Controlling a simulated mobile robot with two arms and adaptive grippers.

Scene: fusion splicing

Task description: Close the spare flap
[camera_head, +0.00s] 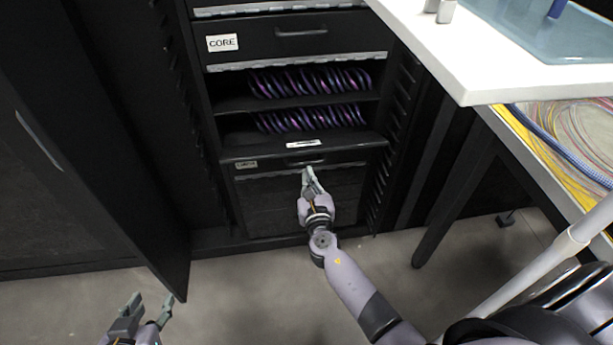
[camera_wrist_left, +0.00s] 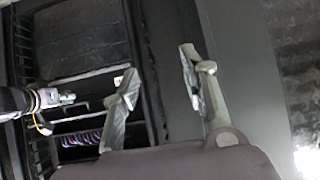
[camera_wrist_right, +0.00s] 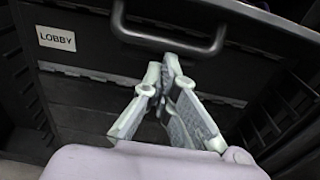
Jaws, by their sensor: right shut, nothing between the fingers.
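The black cabinet has stacked flaps. My left gripper (camera_head: 145,305) is open and empty, low at left, away from the flaps.
A closed CORE flap (camera_head: 265,40) is above the purple coils (camera_head: 310,82). A cabinet door (camera_head: 70,150) stands open at left. A white table (camera_head: 470,60) with a blue mat (camera_head: 560,35) is at upper right, near cables (camera_head: 565,140). Grey floor is clear in front.

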